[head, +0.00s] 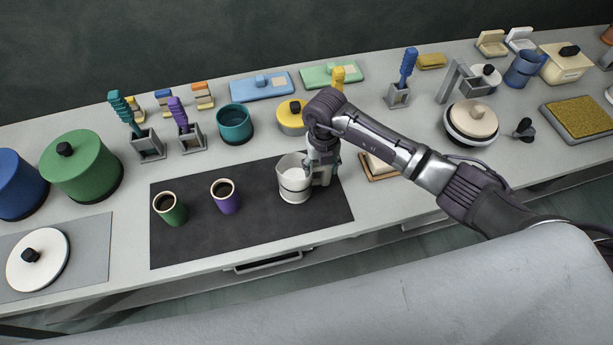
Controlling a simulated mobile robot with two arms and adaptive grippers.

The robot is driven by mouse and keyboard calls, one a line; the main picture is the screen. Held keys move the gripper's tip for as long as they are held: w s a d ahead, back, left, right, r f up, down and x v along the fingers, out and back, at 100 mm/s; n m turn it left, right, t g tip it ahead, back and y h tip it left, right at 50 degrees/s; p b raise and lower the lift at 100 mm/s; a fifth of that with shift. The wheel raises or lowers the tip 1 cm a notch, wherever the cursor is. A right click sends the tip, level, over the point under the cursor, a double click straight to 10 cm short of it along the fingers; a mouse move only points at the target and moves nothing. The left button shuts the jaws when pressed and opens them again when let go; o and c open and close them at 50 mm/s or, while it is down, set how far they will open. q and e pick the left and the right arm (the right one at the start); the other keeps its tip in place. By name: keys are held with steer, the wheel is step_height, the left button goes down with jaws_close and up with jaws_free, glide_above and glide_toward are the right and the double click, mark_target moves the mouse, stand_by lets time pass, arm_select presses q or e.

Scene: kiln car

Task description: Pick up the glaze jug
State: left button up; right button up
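A white jug (294,182) with a grey band, which I take to be the glaze jug, stands upright on the dark mat (255,239). My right gripper (322,173) points down at the jug's right side, where a handle would be. It is close against the jug or touching it. The fingers are small and partly hidden by the wrist, so I cannot tell whether they are closed on a handle. My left gripper is not in view.
A green cup (171,212) and a purple cup (227,201) with dark contents stand left of the jug on the mat. A teal pot (235,126) and a yellow lidded pot (290,120) stand behind. The mat's front strip is clear.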

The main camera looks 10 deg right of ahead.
jaws_close()
steer(key=shift+w+d+r+b, duration=0.1)
steer(key=shift+r+b, duration=0.2)
steer(key=shift+r, duration=0.25)
step_height(320, 180, up, 2)
steer(key=shift+r+b, duration=0.2)
steer(key=shift+b, duration=0.4)
steer(key=s+r+b, duration=0.2)
steer(key=s+r, duration=0.5)
steer(key=s, duration=0.5)
steer(key=shift+d+r+b, duration=0.3)
steer(key=shift+d+b, duration=0.05)
steer(key=shift+b, duration=0.05)
steer(key=shift+o, duration=1.6)
jaws_free()
steer(key=shift+w, duration=0.1)
jaws_close()
